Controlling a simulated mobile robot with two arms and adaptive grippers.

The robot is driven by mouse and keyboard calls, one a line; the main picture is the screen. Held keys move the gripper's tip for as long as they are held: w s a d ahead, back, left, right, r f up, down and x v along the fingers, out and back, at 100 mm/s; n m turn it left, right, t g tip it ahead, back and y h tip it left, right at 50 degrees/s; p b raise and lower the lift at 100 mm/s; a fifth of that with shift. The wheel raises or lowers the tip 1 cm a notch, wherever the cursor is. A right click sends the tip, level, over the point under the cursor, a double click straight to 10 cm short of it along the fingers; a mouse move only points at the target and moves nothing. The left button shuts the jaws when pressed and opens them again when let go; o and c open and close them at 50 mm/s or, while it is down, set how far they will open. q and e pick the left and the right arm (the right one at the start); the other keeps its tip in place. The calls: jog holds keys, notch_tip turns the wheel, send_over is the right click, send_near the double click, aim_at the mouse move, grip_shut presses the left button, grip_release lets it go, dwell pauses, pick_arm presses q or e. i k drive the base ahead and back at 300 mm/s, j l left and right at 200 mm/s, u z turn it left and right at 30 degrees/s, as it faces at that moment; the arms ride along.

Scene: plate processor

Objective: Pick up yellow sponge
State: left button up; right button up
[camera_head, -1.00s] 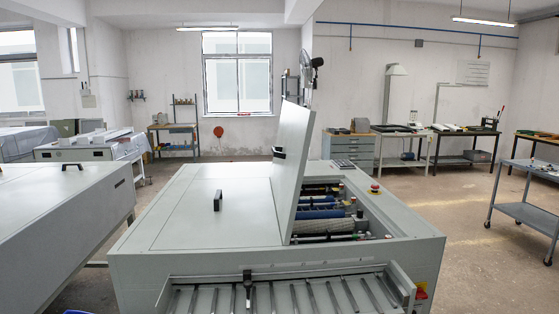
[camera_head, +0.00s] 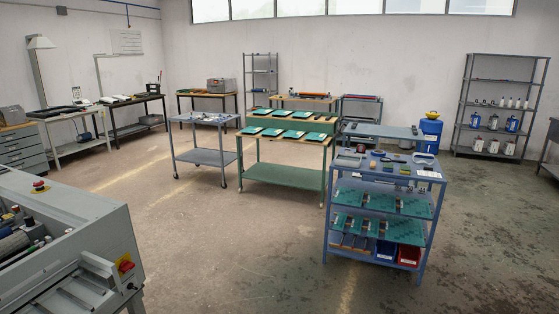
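I cannot make out the yellow sponge for certain. Several small items lie on the top of a blue cart (camera_head: 345,176) at right of centre, among them small yellowish and tan pieces too small to identify. A yellow rounded object (camera_head: 432,114) sits on top of a blue container (camera_head: 431,133) behind the cart; I cannot tell what it is. Neither of my grippers is in view.
A grey processor machine (camera_head: 95,228) fills the lower left. Metal shelves (camera_head: 504,104) stand at the back right. The floor (camera_head: 250,255) before the blue cart is clear.

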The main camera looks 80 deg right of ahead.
aim_at(404, 169)
jog(key=z, duration=3.55)
jog(key=i+z, duration=0.4)
jog(key=i, duration=1.3)
jog(key=i+u, duration=0.2)
jog(key=i, duration=0.25)
jog(key=i+l+u, duration=0.2)
jog(key=i, duration=0.2)
jog(key=i+l+u, duration=0.15)
jog(key=i, duration=0.3)
jog(key=i+l+u, duration=0.2)
jog(key=i+l, duration=0.1)
jog(key=i, duration=0.1)
